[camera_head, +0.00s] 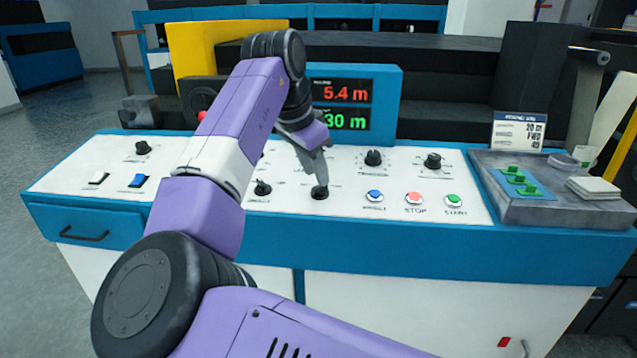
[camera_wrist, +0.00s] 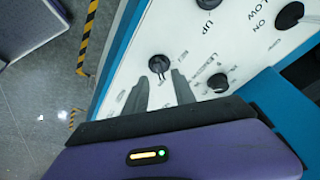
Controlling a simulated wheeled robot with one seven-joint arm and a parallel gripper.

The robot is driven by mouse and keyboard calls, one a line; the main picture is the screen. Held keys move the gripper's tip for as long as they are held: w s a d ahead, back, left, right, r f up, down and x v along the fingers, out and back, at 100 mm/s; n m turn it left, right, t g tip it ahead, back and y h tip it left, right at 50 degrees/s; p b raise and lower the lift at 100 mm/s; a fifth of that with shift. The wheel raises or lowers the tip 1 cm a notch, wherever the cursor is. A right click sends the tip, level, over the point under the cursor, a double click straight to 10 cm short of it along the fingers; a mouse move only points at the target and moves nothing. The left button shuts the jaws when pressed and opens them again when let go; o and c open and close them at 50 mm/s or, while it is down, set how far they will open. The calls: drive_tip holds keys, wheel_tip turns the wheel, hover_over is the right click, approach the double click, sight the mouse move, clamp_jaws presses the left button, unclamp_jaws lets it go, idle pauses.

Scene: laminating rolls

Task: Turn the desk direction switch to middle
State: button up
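The white desk panel carries several black knobs, with labels too small or blurred to tell which is the direction switch. One black knob (camera_head: 320,192) at the panel's front middle is directly below my gripper (camera_head: 319,180). In the wrist view, a black knob (camera_wrist: 160,63) lies just beyond the tips of my gripper (camera_wrist: 161,78), in line with the gap. My gripper's fingers are apart with nothing held. Whether they touch the knob cannot be told. Another black knob (camera_head: 262,187) sits to the left, beside my arm. My arm hides part of the panel.
Blue, red and green push buttons (camera_head: 414,199) sit to the right of the knob. Two more knobs (camera_head: 373,157) stand behind them. A blue display box (camera_head: 385,100) rises behind the panel. A grey tray (camera_head: 545,208) is at the right end.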

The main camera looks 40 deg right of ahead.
sight(320, 189)
drive_tip(key=shift+x, duration=1.85)
clamp_jaws()
drive_tip(key=shift+s, duration=0.1)
